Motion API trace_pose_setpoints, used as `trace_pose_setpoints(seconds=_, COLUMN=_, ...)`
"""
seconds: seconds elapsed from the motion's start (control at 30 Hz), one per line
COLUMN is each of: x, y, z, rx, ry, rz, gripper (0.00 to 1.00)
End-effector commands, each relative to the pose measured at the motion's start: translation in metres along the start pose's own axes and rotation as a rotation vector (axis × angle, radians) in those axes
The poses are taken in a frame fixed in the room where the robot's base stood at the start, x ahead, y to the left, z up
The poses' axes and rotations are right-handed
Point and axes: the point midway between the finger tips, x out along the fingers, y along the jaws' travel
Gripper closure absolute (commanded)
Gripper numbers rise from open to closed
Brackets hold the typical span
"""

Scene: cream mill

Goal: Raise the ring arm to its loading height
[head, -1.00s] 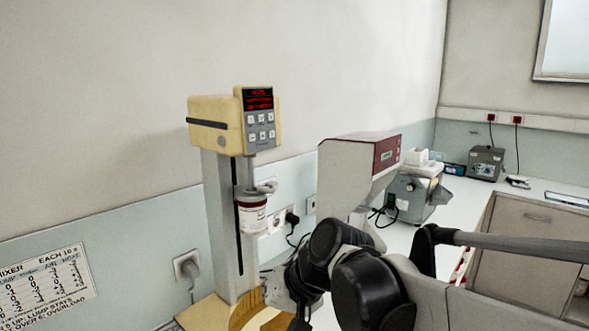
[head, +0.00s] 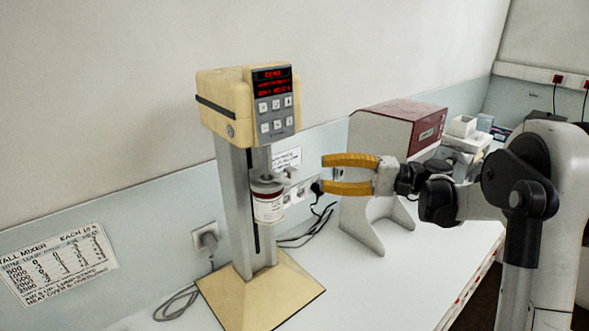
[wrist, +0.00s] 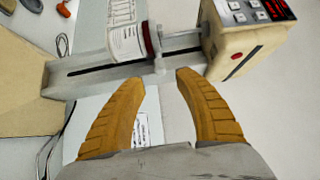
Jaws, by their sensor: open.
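The mixer (head: 248,105) has a cream head with a red lit display and grey keys, on a grey slotted column over a cream base. Its grey ring arm (head: 268,184) stands out from the column below the head and holds a white jar (head: 268,207) with a dark red band. My gripper (head: 322,175) is open and empty, to the right of the ring arm, with its yellow fingers pointing left at it. In the wrist view, my fingers (wrist: 160,82) are spread below the ring arm's small knob (wrist: 160,64); the jar (wrist: 126,30) lies just beyond. I see no contact.
A red and cream machine (head: 400,125) stands on the white bench to the right, behind my gripper. Cables (head: 310,232) run along the wall behind the mixer. A printed mixer chart (head: 58,262) hangs at left. The bench front right of the mixer base is clear.

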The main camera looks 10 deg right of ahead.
Motion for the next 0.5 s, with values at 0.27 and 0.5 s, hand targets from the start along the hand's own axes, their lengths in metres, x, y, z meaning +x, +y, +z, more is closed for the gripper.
trace_pose_setpoints(seconds=0.27, x=0.057, y=0.001, z=0.001, rx=0.0, ry=-0.003, rz=0.002, gripper=0.6)
trace_pose_setpoints(seconds=0.5, x=0.083, y=0.001, z=0.0, rx=0.0, ry=0.0, rz=0.003, gripper=0.6)
